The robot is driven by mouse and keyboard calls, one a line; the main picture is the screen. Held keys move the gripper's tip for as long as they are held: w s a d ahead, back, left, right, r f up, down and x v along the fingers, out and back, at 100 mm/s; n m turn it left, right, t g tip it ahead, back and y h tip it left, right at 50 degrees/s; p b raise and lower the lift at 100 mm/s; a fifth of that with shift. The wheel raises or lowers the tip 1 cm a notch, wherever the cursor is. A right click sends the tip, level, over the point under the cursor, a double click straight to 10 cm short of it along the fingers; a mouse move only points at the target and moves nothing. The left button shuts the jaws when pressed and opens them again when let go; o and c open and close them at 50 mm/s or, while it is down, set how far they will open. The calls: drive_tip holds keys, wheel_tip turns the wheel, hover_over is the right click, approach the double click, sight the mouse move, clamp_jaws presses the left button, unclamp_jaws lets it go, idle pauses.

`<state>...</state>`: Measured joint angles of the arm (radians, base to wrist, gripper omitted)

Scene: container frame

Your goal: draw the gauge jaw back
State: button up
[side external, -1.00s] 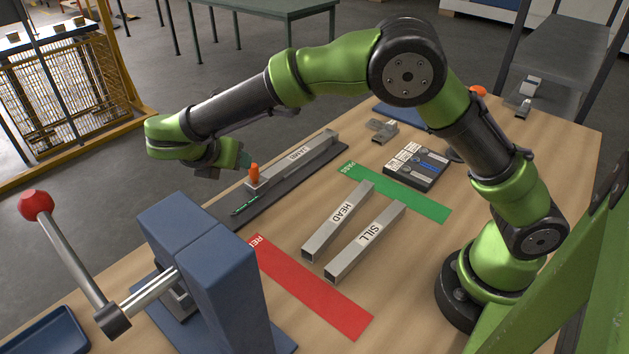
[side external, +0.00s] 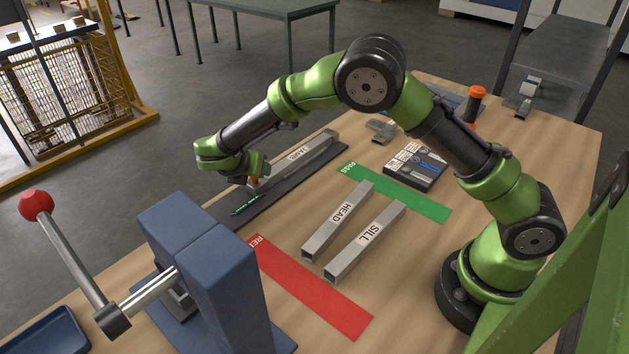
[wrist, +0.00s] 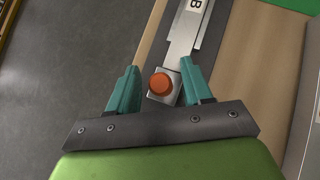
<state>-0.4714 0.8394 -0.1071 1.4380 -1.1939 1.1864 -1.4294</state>
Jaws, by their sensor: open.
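The gauge jaw (wrist: 153,97) is a small grey metal block with an orange knob (wrist: 162,84) on top. It stands at the near end of the bar labelled JAMB (side external: 305,149), on the dark gauge base (side external: 285,190). My gripper (wrist: 160,87) is open, with one teal finger on either side of the jaw and knob. The right finger is very close to the block and the left has a wider gap; contact cannot be told. In the side external view my gripper (side external: 256,180) is down at the jaw and mostly hides it.
Bars labelled HEAD (side external: 339,221) and SILL (side external: 367,241) lie to the right. A green PASS strip (side external: 420,201) and a red strip (side external: 315,290) lie on the table. A blue press (side external: 215,270) stands in front.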

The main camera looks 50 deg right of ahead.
drive_tip(key=shift+c, duration=0.5)
clamp_jaws()
drive_tip(key=shift+a, duration=3.1)
drive_tip(key=shift+o, duration=0.5)
unclamp_jaws()
drive_tip(key=v, duration=1.7)
drive_tip(key=shift+s+d, duration=0.1)
